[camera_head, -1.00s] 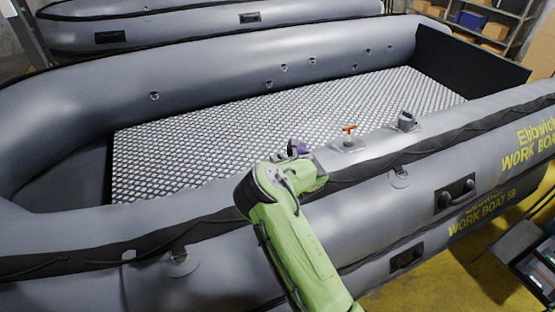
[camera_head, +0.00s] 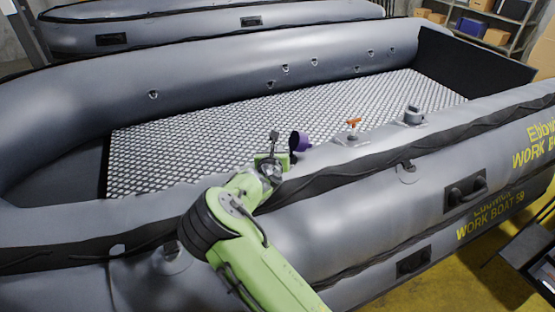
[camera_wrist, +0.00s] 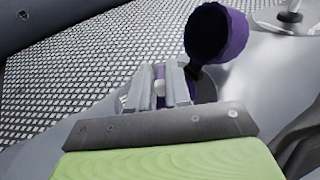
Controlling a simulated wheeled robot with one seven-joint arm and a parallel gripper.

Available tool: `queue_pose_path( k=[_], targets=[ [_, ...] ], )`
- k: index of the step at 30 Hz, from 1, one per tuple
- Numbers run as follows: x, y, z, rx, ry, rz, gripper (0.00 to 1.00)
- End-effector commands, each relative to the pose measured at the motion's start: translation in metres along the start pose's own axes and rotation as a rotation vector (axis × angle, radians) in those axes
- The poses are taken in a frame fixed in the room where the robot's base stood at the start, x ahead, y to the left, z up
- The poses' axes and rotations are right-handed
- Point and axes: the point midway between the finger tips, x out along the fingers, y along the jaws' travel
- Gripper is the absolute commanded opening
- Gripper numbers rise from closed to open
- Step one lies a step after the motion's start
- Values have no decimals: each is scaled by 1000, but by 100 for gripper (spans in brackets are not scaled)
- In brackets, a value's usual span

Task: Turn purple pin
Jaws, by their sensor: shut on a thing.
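A purple cap (camera_head: 300,141) stands open on the near tube of the grey boat, just right of my gripper (camera_head: 271,163). In the wrist view, the cap (camera_wrist: 222,35) is tilted up on a dark strap, beyond and right of the fingers. My gripper (camera_wrist: 158,88) is shut on the small purple pin (camera_wrist: 159,73), which has a pale, rounded tip, between its two grey fingers. The fingers hide most of the pin and its seat. In the head view, the pin is hidden by the gripper.
An orange T-handle (camera_head: 352,123) on a round base and a grey fitting (camera_head: 412,116) stand farther right on the same tube. The boat's patterned floor (camera_head: 200,140) lies beyond and is clear. Black grab handles (camera_head: 465,191) project from the tube's outer side.

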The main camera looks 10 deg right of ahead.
Motion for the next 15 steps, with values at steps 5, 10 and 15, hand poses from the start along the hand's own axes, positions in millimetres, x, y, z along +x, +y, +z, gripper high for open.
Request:
queue_pose_path(
  k=[5, 10, 15],
  targets=[
    [0, 6, -2, 27, 8, -159, 0],
    [1, 9, 0, 59, 5, -318, 0],
    [4, 11, 0, 90, 0, -472, 0]
  ],
)
